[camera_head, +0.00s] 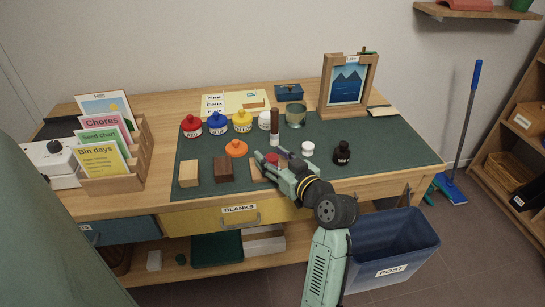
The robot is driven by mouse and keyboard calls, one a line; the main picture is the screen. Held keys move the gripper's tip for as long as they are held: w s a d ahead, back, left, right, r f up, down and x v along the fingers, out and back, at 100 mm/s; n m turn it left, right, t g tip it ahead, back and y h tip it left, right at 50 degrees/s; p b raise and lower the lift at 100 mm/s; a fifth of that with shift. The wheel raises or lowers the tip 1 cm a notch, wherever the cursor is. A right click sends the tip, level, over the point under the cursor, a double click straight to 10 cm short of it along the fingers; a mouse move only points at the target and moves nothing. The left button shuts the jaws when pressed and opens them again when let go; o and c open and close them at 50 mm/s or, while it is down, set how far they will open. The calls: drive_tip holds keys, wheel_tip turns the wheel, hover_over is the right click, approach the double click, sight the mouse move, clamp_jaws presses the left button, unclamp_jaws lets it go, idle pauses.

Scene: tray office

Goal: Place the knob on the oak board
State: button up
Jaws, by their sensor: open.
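An orange, round, knob-shaped piece (236,148), likely the knob, sits on the green mat (400,140), just left of my gripper's tip. Three wooden blanks are along the mat's front: a pale one (188,173) at left, a dark brown one (223,169), and a tan one (256,171) partly hidden by my gripper. I cannot tell for sure which is the oak board. My gripper (264,160) is open, low over the mat beside the tan blank. A small red patch shows at its fingers; I cannot tell what it is.
Red, blue, yellow and white jars (242,122) stand behind. A brown-topped upright piece (274,127) stands close behind my gripper. A white cap (307,148) and dark bottle (343,153) are to its right. A framed picture (348,83) stands at back. The mat's right end is clear.

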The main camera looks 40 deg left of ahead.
drive_tip(key=b+v, duration=0.2)
drive_tip(key=v, duration=0.9)
drive_tip(key=shift+d, duration=0.3)
